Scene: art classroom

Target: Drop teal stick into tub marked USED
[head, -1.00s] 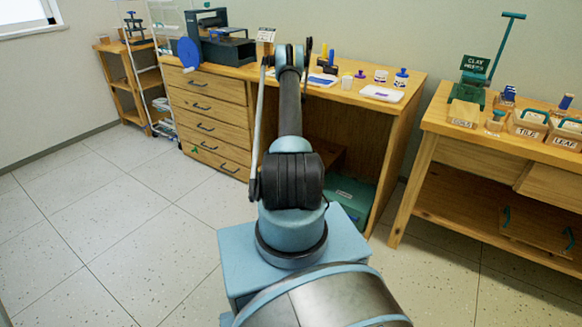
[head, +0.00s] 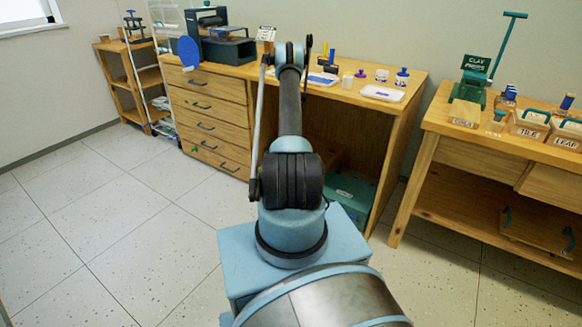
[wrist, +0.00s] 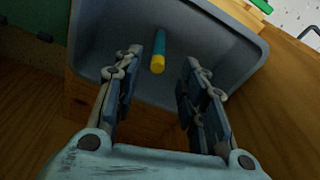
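The teal stick (wrist: 159,47) has a yellow end and shows in the wrist view inside a grey tub (wrist: 90,50). It appears to lie along the tub's inner surface; I cannot tell whether it rests fully on the bottom. My gripper (wrist: 160,82) is open, its two fingers apart at either side of the stick's line, with no visible contact. The fingertips are over the tub's opening. No USED label shows on this tub. In the head view my arm hides the gripper, and neither the stick nor this tub can be made out.
A wooden desk (head: 410,80) carries a white tray (head: 383,93), small cups and a dark machine (head: 225,48). A bench at right holds the clay press (head: 472,80) and labelled bins, including TILE (head: 528,124) and LEAF (head: 566,134). Open floor lies at left.

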